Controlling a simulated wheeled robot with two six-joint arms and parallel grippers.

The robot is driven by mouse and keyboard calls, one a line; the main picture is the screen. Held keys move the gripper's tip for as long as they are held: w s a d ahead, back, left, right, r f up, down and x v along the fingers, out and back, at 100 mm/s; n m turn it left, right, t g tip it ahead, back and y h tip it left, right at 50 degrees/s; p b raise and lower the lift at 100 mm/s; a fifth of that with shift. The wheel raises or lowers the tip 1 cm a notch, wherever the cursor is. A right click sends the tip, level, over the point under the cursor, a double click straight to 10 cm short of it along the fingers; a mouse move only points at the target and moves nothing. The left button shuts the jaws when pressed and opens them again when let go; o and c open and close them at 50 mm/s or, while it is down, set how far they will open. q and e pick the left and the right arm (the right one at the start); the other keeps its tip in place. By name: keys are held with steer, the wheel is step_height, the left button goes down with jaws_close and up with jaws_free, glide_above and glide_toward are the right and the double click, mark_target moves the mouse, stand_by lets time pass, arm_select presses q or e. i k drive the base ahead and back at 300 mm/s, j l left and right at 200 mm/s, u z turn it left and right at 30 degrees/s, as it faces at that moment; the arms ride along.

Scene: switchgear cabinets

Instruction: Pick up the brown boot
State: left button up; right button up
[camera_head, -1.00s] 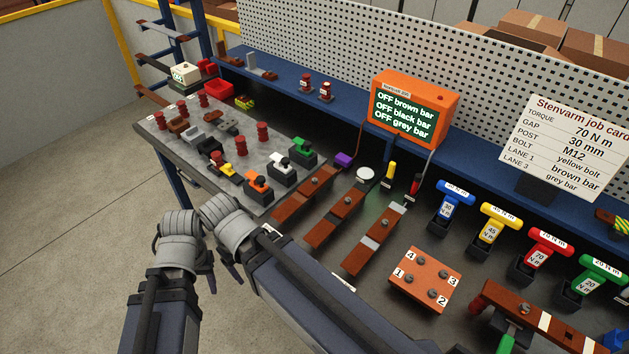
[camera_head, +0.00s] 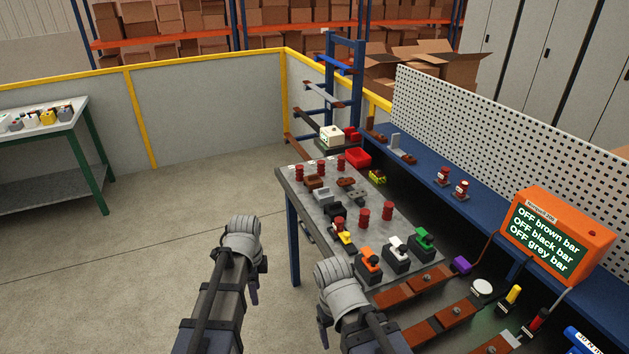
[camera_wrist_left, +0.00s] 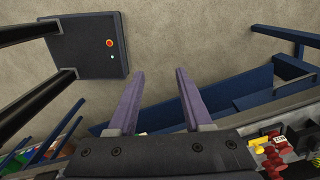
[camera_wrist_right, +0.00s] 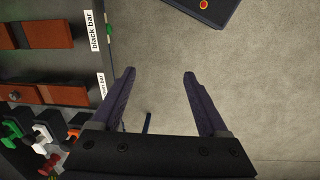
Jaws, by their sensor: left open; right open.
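A small brown block-like piece (camera_head: 315,183), which looks like the brown boot, sits on the grey table toward its far left, among red posts. A grey piece (camera_head: 323,196) and a black piece (camera_head: 334,210) of similar shape sit in line nearer to me. My left gripper (camera_head: 254,291) is left of the table, over the floor; its fingers are apart and empty in the left wrist view (camera_wrist_left: 155,72). My right gripper (camera_head: 324,334) is at the table's near side, mostly hidden by its wrist; the right wrist view shows it open and empty (camera_wrist_right: 160,74). Both are well short of the brown piece.
Several red posts (camera_head: 363,217) and the orange, white and green connectors (camera_head: 396,252) stand on the grey table. A blue shelf (camera_head: 480,210) with a perforated panel runs along the right. An orange display box (camera_head: 556,236) stands there. Open floor (camera_head: 150,230) lies left.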

mark_target(313, 181)
steer(key=i+j, duration=1.15)
steer(key=i, duration=0.2)
steer(key=i+j+z, duration=0.1)
steer(key=i+j, duration=1.1)
steer(key=i+z, duration=0.1)
steer(key=z, duration=1.95)
